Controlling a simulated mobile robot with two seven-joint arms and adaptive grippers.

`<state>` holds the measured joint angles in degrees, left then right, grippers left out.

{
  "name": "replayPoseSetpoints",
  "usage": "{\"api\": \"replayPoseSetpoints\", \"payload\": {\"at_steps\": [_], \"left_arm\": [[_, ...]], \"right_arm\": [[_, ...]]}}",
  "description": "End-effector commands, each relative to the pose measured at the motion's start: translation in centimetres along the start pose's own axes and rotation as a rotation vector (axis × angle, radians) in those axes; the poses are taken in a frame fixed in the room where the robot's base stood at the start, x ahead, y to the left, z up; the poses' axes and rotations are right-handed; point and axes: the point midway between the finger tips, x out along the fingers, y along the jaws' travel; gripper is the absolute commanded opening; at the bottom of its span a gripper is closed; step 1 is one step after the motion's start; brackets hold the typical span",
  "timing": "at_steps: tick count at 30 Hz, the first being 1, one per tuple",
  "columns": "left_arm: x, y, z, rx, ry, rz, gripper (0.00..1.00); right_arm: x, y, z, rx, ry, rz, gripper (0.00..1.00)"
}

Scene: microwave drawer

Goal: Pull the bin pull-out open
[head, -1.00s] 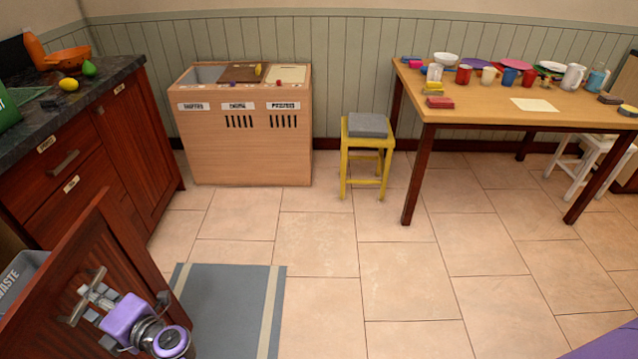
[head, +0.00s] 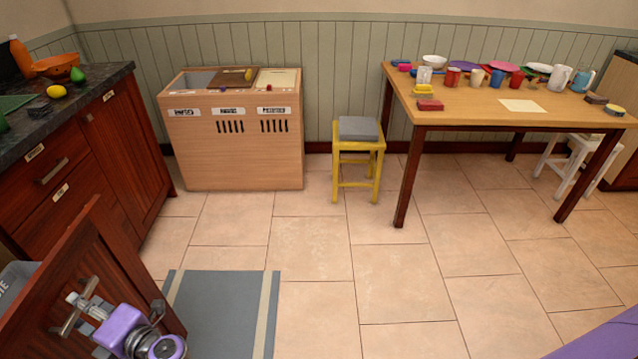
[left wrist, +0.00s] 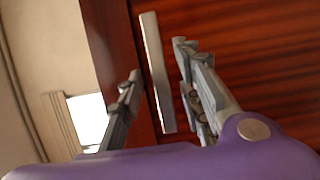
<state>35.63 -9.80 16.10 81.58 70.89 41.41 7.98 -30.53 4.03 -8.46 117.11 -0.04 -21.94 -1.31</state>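The bin pull-out's dark red wooden front (head: 110,270) is at the lower left of the head view. It stands out from the cabinet row, with part of a grey bin (head: 15,280) behind it. A light metal bar handle (left wrist: 155,70) is on the front. My left gripper (head: 78,308) is at this handle. In the left wrist view, the left gripper (left wrist: 158,80) has one finger on each side of the bar. Gaps show between the fingers and the bar, so it looks open around it. My right gripper is out of view.
The counter (head: 110,80) with wooden drawers runs along the left. A grey mat (head: 220,310) lies on the floor right of the pull-out. A wooden sorting bin (head: 235,150), a yellow stool (head: 358,160) and a table (head: 470,105) stand farther back. The middle floor is clear.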

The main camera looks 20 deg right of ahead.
Motion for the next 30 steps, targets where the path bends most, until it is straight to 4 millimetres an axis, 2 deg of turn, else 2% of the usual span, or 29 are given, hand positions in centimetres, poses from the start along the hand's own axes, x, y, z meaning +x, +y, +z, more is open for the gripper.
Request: {"api": "replayPoseSetpoints", "payload": {"at_steps": [5, 12, 18, 23, 30], "left_arm": [[-2.7, -0.1, 0.0, -0.002, 0.000, -0.004, 0.33], [-7.9, -0.1, 0.0, -0.001, 0.000, -0.004, 0.33], [-10.8, -0.1, 0.0, -0.001, -0.001, -0.002, 0.33], [-11.7, 0.0, 0.0, -0.002, 0.000, -0.001, 0.33], [-11.7, 0.0, 0.0, -0.002, 0.000, -0.001, 0.33]], "right_arm": [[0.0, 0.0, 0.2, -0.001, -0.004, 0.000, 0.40], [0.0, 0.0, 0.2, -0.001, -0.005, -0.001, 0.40], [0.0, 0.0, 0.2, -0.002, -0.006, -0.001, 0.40], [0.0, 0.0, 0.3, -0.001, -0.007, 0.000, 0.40], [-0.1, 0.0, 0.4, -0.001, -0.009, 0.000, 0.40]]}}
